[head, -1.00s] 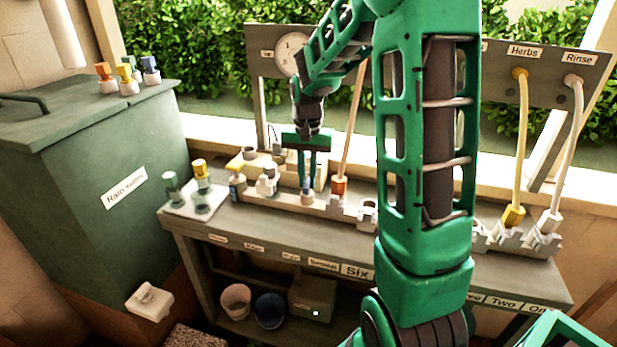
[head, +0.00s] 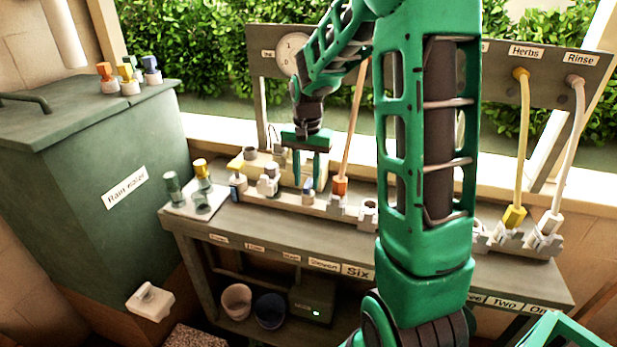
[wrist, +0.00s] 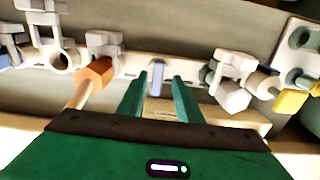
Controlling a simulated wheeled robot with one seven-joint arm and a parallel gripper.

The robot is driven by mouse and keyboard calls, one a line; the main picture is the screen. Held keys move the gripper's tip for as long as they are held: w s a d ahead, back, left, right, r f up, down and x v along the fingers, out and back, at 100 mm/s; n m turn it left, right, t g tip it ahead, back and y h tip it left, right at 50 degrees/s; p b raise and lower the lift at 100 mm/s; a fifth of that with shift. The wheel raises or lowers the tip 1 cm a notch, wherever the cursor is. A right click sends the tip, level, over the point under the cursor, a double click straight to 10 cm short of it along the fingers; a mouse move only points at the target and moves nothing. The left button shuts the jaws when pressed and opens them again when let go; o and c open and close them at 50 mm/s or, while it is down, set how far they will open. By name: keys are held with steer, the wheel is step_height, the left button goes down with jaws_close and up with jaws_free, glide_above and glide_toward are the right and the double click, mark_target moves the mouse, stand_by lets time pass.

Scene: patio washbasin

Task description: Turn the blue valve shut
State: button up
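A blue valve (head: 308,185) stands on the pale rail of the bench, left of the orange hose connector (head: 339,186). My gripper (head: 308,180) points down over it, with one finger on each side. In the wrist view the blue handle (wrist: 156,77) shows upright between my fingertips (wrist: 158,82), with a gap on both sides. My gripper is open, and the handle is not clamped. Its lower part is hard to make out in the head view.
White fittings (head: 268,180) stand left of the valve, and another bluish piece (head: 237,184) farther left. Coloured knobs (head: 128,78) sit on the green rain water tank (head: 90,190). Yellow and white hoses (head: 521,150) hang at right. A box (head: 313,297) with a green light is below.

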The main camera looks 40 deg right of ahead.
mark_target(307, 182)
step_height(307, 182, up, 11)
steer(key=shift+f, duration=0.15)
stand_by(0.5)
steer(key=shift+s, duration=0.1)
stand_by(0.3)
steer(key=s+a+f+n, duration=0.1)
steer(key=s+f+n, duration=0.1)
steer(key=s, duration=1.2)
steer(key=s+a+f+n, duration=0.1)
steer(key=s+f+n, duration=0.1)
steer(key=s, duration=1.3)
steer(key=shift+s+f, duration=0.15)
steer(key=shift+f, duration=0.5)
steer(key=shift+a, duration=0.1)
steer(key=shift+w+f, duration=0.25)
steer(key=shift+w, duration=0.35)
